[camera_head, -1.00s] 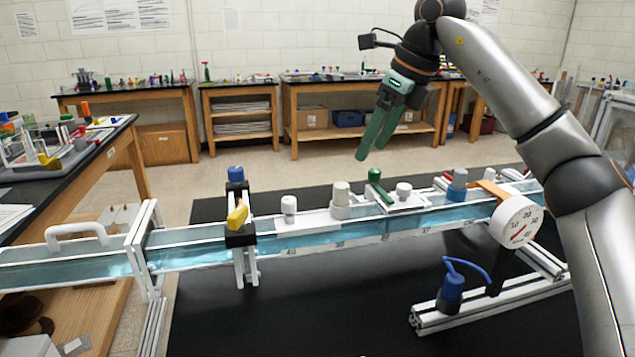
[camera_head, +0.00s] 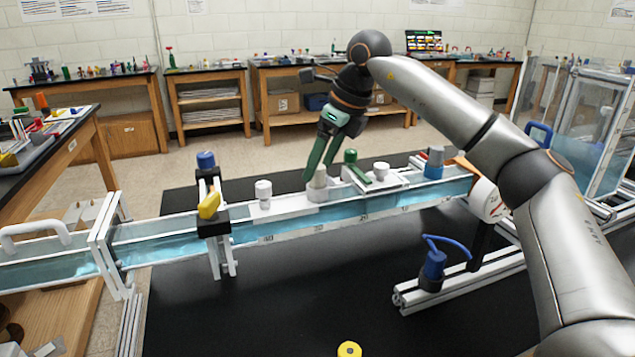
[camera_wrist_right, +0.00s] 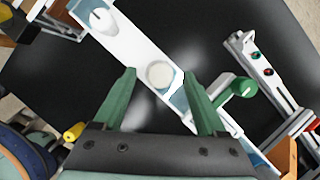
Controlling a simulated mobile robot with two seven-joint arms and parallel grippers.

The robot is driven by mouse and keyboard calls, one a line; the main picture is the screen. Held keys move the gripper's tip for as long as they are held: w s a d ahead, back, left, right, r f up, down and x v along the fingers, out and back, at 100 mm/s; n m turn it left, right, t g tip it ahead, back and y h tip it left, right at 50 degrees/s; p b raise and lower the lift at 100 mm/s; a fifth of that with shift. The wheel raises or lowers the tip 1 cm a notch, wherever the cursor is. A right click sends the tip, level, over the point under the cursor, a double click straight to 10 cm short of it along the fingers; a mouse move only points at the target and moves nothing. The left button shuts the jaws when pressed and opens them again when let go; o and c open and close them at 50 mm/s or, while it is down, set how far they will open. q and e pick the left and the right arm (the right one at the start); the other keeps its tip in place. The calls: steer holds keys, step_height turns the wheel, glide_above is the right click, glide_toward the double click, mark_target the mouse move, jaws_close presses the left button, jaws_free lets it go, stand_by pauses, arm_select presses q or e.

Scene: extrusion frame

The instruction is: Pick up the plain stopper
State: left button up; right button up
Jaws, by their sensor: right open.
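A plain, pale off-white stopper (camera_head: 319,179) stands upright on the white top of the long clear channel, near its middle. In the right wrist view its round top (camera_wrist_right: 160,74) lies between my fingers, with a gap on each side. My right gripper (camera_head: 319,167) has green fingers and points down at the stopper from behind. It is open and empty, with the fingertips close to the stopper (camera_wrist_right: 160,80); contact cannot be told. My left gripper is not in view.
A white knobbed piece (camera_head: 263,195) stands left of the stopper. A green-handled piece (camera_head: 351,170) and another white knob (camera_head: 381,170) stand close on the right. A clamp with a yellow lever (camera_head: 209,205) and a blue-grey cylinder (camera_head: 434,163) sit farther along the channel.

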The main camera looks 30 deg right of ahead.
steer(key=shift+x, duration=0.95)
steer(key=shift+r, duration=0.1)
jaws_close()
